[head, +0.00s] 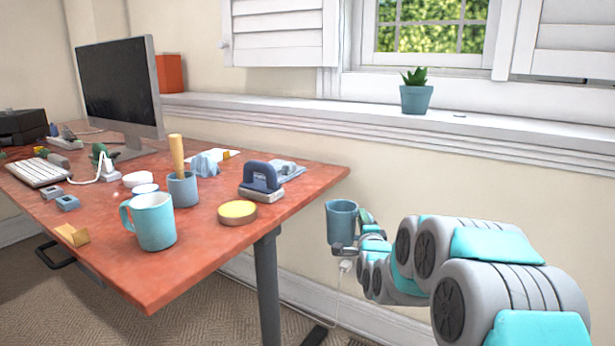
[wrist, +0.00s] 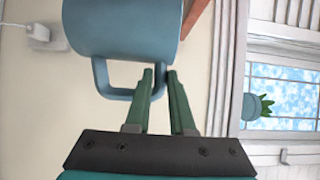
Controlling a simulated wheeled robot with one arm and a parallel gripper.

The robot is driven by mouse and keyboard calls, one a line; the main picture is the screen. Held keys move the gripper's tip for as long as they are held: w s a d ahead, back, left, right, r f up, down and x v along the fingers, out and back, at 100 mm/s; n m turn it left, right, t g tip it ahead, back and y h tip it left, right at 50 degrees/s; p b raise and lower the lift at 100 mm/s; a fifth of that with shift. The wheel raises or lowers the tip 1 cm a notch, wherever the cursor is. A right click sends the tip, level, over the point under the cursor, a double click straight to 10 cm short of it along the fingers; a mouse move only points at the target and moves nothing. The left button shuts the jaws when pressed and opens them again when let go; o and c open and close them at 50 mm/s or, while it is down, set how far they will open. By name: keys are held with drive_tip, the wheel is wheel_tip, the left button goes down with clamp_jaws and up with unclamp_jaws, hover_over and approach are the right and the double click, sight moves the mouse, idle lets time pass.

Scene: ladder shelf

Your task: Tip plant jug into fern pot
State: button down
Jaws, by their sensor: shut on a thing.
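The plant jug (head: 341,222) is a grey-blue mug-like vessel, held in the air right of the desk, its rim facing up. My gripper (head: 361,218) is to its right in the head view. In the wrist view, the jug (wrist: 122,25) fills the upper middle, and the green fingers of my gripper (wrist: 158,75) are shut on its handle. The jug's contents are hidden. The fern pot (head: 416,99) is a small blue pot with a spiky green plant, upright on the windowsill, above and right of the jug. The pot also shows at the right of the wrist view (wrist: 251,107).
The white windowsill (head: 300,112) runs along the wall, mostly bare around the pot. The red desk (head: 215,235) stands left of the jug, with a turquoise mug (head: 153,222), a grey-blue cup (head: 183,190), a hole punch (head: 261,180), a monitor (head: 118,87) and other items.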

drive_tip(key=shift+r+p, duration=0.45)
idle(0.5)
